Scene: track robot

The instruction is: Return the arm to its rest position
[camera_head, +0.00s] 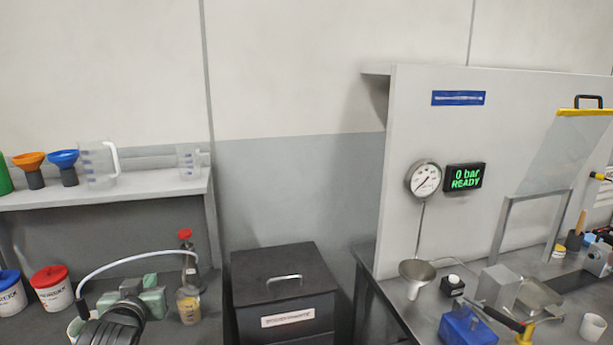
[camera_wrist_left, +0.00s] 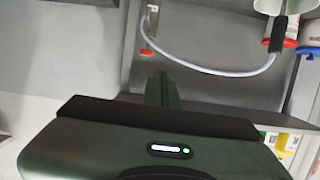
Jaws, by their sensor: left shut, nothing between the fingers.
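My left arm (camera_head: 115,325) comes in at the bottom left of the head view, a black rounded part low in front of the left bench. In the left wrist view, my left gripper (camera_wrist_left: 163,90) shows as a dark green body along the bottom, with a white and green light on it. Its narrow dark fingers are together in the middle, with nothing held between them. My right arm and gripper are not in view.
A black cabinet (camera_head: 283,265) stands between the benches. The right bench carries a funnel (camera_head: 417,272) and a blue box (camera_head: 467,328).

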